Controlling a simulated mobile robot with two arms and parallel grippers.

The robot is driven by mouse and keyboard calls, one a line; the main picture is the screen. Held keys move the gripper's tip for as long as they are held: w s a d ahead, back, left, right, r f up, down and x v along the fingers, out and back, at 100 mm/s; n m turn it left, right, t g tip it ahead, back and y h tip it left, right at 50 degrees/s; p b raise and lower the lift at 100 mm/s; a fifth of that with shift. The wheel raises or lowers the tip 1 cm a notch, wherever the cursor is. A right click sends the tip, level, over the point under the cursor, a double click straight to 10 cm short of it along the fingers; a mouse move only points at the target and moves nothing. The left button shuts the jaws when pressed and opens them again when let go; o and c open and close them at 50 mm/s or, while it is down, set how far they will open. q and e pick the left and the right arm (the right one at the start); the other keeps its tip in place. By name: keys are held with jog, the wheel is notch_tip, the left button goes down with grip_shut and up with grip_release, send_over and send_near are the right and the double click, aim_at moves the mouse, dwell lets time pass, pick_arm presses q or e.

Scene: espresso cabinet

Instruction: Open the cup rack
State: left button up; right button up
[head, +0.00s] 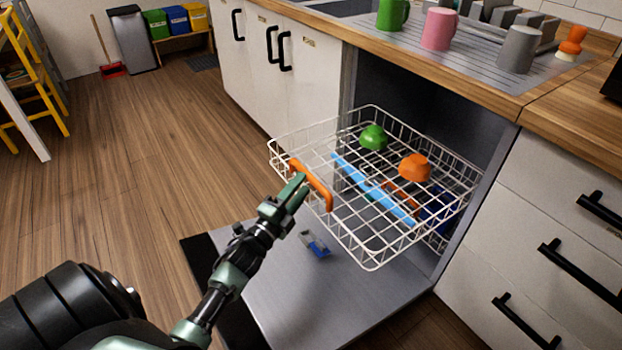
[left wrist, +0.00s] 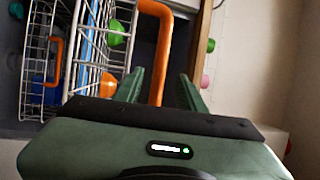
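The cup rack (head: 375,255) is a white wire basket that stands out of the open cabinet, over the lowered door. It holds a green bowl or cup (head: 373,138), an orange one (head: 414,168) and a long light-blue item (head: 370,190). An orange handle (head: 318,188) sits on its front; it also shows in the left wrist view (left wrist: 157,60). My right gripper is out of view.
The lowered door (head: 290,290) lies below the rack, with a small blue-grey item (head: 314,243) on it. A lower rack's orange handle (left wrist: 59,62) shows in the left wrist view. Mugs (head: 440,28) stand on the counter above.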

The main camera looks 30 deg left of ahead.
aim_at(309, 177)
pick_arm(q)
jog(key=shift+w+r, duration=0.2)
jog(key=shift+w, duration=0.9)
jog(key=shift+w+r, duration=0.15)
jog(key=shift+w, duration=0.9)
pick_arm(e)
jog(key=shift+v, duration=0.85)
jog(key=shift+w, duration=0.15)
pick_arm(q)
grip_shut()
